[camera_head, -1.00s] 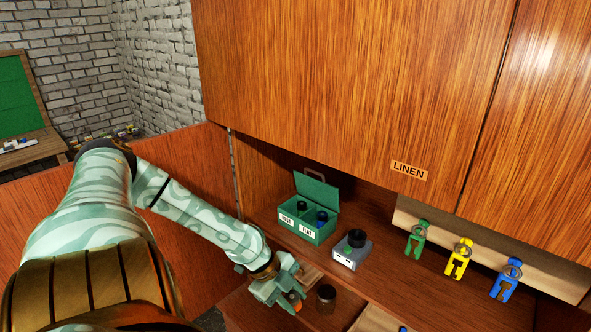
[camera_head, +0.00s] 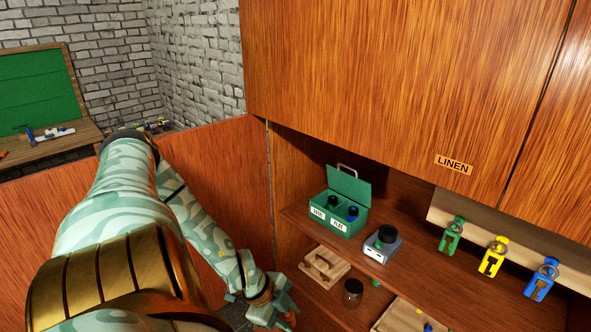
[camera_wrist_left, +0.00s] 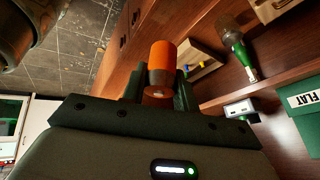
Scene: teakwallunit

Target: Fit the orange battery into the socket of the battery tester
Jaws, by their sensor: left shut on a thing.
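My left gripper (camera_head: 277,311) is shut on the orange battery (camera_wrist_left: 162,62), low in the head view. In the left wrist view the battery stands out between the two fingers, its lower end gripped. In the head view the battery (camera_head: 291,319) shows only in part beside the fingers. The battery tester (camera_head: 381,249) is a grey box with a dark round top and a small green patch, on the shelf right of and beyond the gripper. The tester (camera_wrist_left: 241,110) also shows in the left wrist view, apart from the battery. Its socket opening cannot be made out. My right gripper is out of view.
A green two-compartment box (camera_head: 339,221) with raised lid stands left of the tester. A wooden holder (camera_head: 325,267), a brown jar (camera_head: 353,293) and a wooden tray (camera_head: 402,317) are lower down. Green, yellow and blue clips (camera_head: 493,258) hang at right. A cabinet overhangs the shelf.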

